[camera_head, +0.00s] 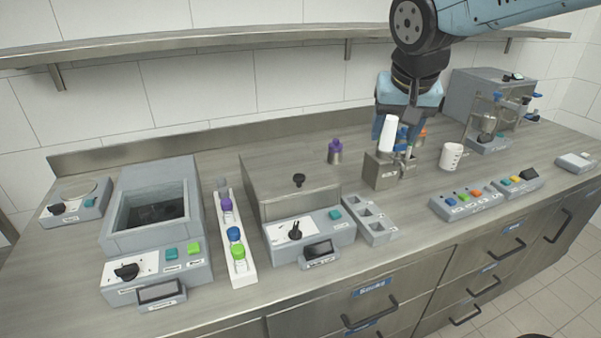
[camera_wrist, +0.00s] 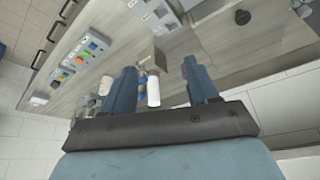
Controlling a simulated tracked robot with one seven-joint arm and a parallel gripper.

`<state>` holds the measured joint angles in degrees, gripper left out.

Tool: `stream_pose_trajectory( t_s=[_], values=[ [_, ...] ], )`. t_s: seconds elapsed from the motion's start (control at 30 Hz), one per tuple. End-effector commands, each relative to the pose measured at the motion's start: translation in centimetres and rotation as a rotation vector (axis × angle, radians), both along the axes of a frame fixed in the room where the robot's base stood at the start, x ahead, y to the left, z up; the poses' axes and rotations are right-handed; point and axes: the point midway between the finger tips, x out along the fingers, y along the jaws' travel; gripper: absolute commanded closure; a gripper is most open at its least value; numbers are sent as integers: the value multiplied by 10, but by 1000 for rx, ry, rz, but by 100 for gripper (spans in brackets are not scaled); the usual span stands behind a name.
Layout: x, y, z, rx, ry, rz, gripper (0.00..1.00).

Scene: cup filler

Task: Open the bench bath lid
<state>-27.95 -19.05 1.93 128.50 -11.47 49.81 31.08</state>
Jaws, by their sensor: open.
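The grey bench bath (camera_head: 263,205) stands mid-bench. Its flat lid (camera_head: 283,192) looks closed, with a black knob (camera_head: 298,180) on top. In the wrist view a black knob (camera_wrist: 242,17) on a grey surface shows at the upper right. My gripper (camera_head: 397,130) is open, to the right of the lid and higher, over the steel holder area. In the wrist view its blue fingers (camera_wrist: 160,78) stand wide apart, with a white bottle (camera_wrist: 153,91) seen between them. I cannot tell how far below them it is. Nothing appears gripped.
An open bath (camera_head: 205,190) stands at the left. A white rack (camera_head: 238,270) of capped bottles lies between the two baths. A steel holder (camera_head: 372,172), a purple-capped bottle (camera_head: 335,152) and a white cup (camera_head: 451,156) stand to the right. A shelf (camera_head: 240,37) runs along the wall above.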

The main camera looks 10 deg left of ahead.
Motion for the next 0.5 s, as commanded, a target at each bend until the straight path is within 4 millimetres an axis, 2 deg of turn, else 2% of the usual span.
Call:
stream_pose_trajectory(
  t_s=[0.03, 0.1, 0.3, 0.4, 0.5],
  values=[
    [6, 26, -4, -5, 9, 20, 41],
    [12, 56, -8, -6, 12, 33, 41],
    [16, 135, -22, -10, 15, 61, 41],
    [14, 160, -27, -9, 13, 69, 41],
    [12, 176, -31, -7, 12, 73, 41]
  ],
)
